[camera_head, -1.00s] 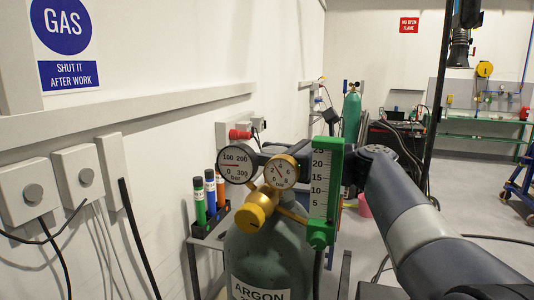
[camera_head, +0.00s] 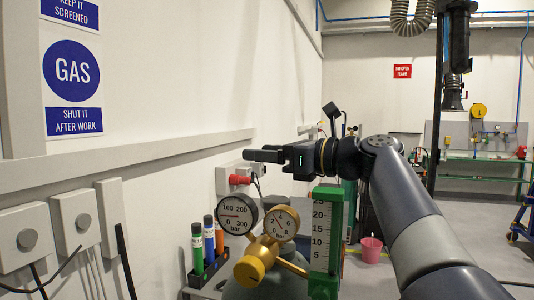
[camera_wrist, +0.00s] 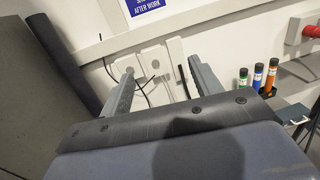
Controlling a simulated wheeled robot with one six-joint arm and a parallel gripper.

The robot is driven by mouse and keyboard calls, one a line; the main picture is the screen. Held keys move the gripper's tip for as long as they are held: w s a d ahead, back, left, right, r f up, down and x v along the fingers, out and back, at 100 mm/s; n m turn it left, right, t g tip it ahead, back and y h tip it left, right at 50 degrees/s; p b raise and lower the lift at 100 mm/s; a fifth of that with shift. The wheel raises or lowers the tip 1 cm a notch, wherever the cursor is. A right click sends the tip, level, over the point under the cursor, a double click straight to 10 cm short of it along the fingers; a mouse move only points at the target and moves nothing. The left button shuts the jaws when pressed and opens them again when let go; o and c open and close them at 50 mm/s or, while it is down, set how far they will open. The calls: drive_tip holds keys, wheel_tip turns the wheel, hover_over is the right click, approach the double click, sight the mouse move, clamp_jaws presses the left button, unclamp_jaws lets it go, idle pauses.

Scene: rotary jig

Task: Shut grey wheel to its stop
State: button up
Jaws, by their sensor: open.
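My gripper (camera_head: 250,154) is raised above the gauges in the head view, its fingers pointing left. In the wrist view its two fingers (camera_wrist: 160,66) stand apart with nothing between them. Below it, on top of the green-grey cylinder (camera_head: 262,289), sits the regulator with a yellow knob (camera_head: 249,270) and two round gauges, one dark-rimmed (camera_head: 236,215) and one brass-rimmed (camera_head: 282,222). A dark grey rounded part (camera_head: 273,201) shows behind and between the gauges. It may be the grey wheel, mostly hidden; I cannot tell its turn position.
A green-framed flow scale (camera_head: 320,240) stands right of the gauges. Several marker-like tubes (camera_head: 209,238) stand in a rack to the left, near the wall boxes (camera_head: 75,218). A pink bucket (camera_head: 371,249) is on the floor behind. The air above the gauges is free.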

sight(266, 199)
drive_tip(key=shift+o, duration=0.2)
drive_tip(key=shift+o, duration=0.8)
drive_tip(key=shift+d+f, duration=0.1)
drive_tip(key=shift+f, duration=0.1)
drive_tip(key=shift+o, duration=0.3)
drive_tip(key=d+f+n+g+y+b, duration=0.1)
drive_tip(key=d+f+n+g+b, duration=0.1)
drive_tip(key=d+f+g, duration=0.1)
wheel_tip(266, 199, down, 2)
drive_tip(key=shift+w+d+b, duration=0.2)
drive_tip(key=shift+d+b, duration=0.1)
drive_tip(key=shift+d, duration=0.25)
drive_tip(key=s+d+f+n+g+y+b, duration=0.1)
drive_tip(key=s+d+f+n+g+b, duration=0.1)
drive_tip(key=d+f+n+g, duration=0.3)
drive_tip(key=shift+m, duration=0.9)
drive_tip(key=a, duration=0.9)
drive_tip(key=shift+w+a+r+p, duration=0.3)
drive_tip(key=shift+w+p, duration=0.1)
drive_tip(key=shift+c, duration=0.5)
